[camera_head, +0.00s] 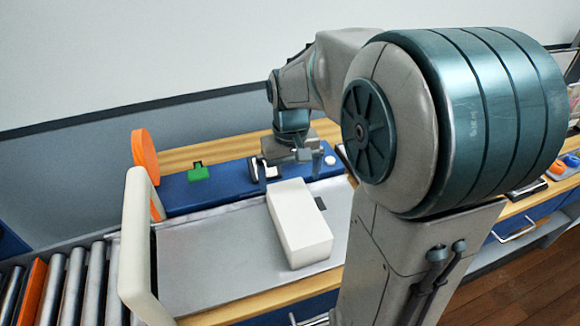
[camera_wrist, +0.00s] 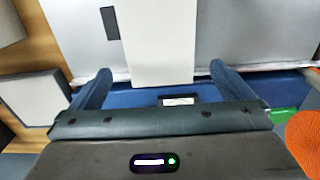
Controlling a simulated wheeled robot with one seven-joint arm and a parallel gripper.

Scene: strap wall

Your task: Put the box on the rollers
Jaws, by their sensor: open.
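A white box (camera_head: 299,222) lies on the grey metal tray surface (camera_head: 205,258) in the middle of the bench. My gripper (camera_head: 280,170) is behind the far end of the box, above the blue strip at the back. In the wrist view my gripper (camera_wrist: 158,82) is open, with its two fingers apart and the white box (camera_wrist: 153,40) beyond and between them. It holds nothing. The rollers (camera_head: 75,285) are at the lower left, past an upright cream panel (camera_head: 137,250).
The cream panel stands between the tray and the rollers. An orange strip (camera_head: 31,293) lies among the rollers. An orange disc (camera_head: 145,155) stands behind the panel. A green block (camera_head: 198,172) sits on the blue strip (camera_head: 230,178). The tray is clear left of the box.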

